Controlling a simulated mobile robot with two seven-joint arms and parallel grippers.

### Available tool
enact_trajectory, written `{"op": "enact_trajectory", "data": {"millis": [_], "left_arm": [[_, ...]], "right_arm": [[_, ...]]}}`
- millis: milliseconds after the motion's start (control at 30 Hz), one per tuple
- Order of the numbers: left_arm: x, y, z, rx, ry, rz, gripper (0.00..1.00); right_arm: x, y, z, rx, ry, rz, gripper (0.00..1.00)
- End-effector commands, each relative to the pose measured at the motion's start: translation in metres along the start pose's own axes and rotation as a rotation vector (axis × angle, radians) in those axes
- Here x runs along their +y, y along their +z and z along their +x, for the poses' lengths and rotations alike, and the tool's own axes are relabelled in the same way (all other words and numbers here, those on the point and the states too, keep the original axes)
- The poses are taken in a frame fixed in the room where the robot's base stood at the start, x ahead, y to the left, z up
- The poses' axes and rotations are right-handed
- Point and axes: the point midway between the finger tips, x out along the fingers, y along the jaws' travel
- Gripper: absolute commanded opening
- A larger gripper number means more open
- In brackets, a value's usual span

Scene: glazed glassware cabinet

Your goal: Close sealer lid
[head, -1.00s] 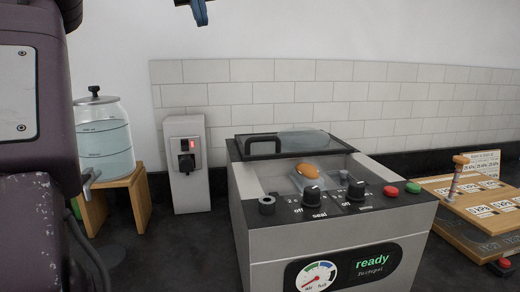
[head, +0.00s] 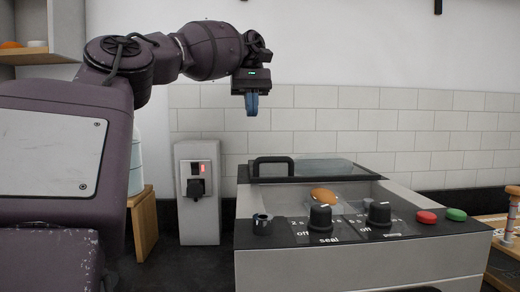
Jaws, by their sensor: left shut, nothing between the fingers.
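The sealer (head: 360,265) is a grey box with a black control panel, two black knobs, and a red and a green button. Its dark-framed, glazed lid (head: 335,168) with a black handle (head: 272,160) is at the back of the machine, and the chamber in front of it is uncovered. An orange item (head: 324,196) lies in the chamber; the bag around it is hard to make out here. My left gripper (head: 252,112) is shut and empty, pointing down above and slightly left of the lid handle, apart from it. My right gripper is out of view.
A grey box with a red display and a black switch (head: 197,190) stands left of the sealer. A wooden stand (head: 143,222) with a glass jar is partly hidden behind my left arm. A tiled wall (head: 425,130) rises behind. A wooden board (head: 505,240) is at the right edge.

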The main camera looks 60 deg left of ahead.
Motion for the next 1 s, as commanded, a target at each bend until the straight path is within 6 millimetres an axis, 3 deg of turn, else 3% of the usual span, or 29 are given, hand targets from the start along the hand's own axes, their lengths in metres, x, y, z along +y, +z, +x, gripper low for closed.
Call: {"op": "enact_trajectory", "data": {"millis": [133, 467, 733, 1000], "left_arm": [[0.003, 0.0, 0.01, 0.001, 0.0, 0.007, 0.0], [-0.001, 0.003, 0.041, 0.004, 0.004, 0.006, 0.0], [-0.001, 0.003, 0.081, 0.004, 0.004, 0.006, 0.0], [0.0, 0.028, 0.093, 0.006, 0.003, 0.005, 0.0]], "right_arm": [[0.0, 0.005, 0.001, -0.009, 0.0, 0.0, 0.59], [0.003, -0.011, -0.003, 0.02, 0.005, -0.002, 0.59], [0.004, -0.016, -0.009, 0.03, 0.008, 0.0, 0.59], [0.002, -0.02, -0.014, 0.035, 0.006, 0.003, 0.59]]}}
